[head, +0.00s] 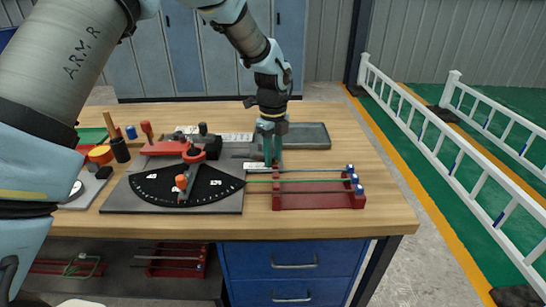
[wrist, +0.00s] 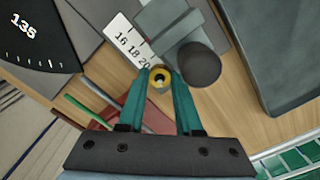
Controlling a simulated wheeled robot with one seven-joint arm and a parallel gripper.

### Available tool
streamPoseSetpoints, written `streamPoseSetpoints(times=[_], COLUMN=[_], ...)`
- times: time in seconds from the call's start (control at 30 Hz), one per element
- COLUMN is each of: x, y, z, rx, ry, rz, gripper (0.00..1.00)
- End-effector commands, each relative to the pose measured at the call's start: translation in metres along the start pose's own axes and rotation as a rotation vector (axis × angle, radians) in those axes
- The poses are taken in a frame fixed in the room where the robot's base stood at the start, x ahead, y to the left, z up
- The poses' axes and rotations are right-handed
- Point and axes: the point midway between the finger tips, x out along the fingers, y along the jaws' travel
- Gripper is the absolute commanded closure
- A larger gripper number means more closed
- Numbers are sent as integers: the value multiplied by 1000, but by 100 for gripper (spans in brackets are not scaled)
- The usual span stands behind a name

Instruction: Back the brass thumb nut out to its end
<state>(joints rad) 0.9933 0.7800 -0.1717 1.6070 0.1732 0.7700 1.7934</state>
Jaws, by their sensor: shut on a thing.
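The brass thumb nut (wrist: 159,78) shows in the wrist view as a small yellow ring with a dark centre. It sits between the tips of my teal fingers, which are shut on it. My gripper (head: 272,160) points down at the back of the bench in the head view, behind the red rod rack; the nut is hidden there. In the wrist view a white scale (wrist: 130,42) marked 16, 18, 20 ends beside the nut. A grey block with a dark round knob (wrist: 200,66) stands close to the right fingertip. The thread under the nut cannot be seen.
A red rack (head: 318,200) with rods and blue-tipped ends lies just in front of my gripper. A black dial plate (head: 186,187) with a red-handled lever is at left. A grey tray (head: 303,135) is behind right. The bench's right end (head: 385,205) is clear.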

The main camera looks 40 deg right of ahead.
Motion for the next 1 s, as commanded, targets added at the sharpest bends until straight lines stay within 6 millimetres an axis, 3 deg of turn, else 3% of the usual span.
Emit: streamPoseSetpoints(times=[0.4, 0.97, 1.0], x=[-1, -1, -1], y=[0, 0, 0], z=[1, 1, 1], rx=[-202, -234, -234], ry=[-2, -2, -2], rz=[-3, -3, -3], gripper=[100, 100, 65])
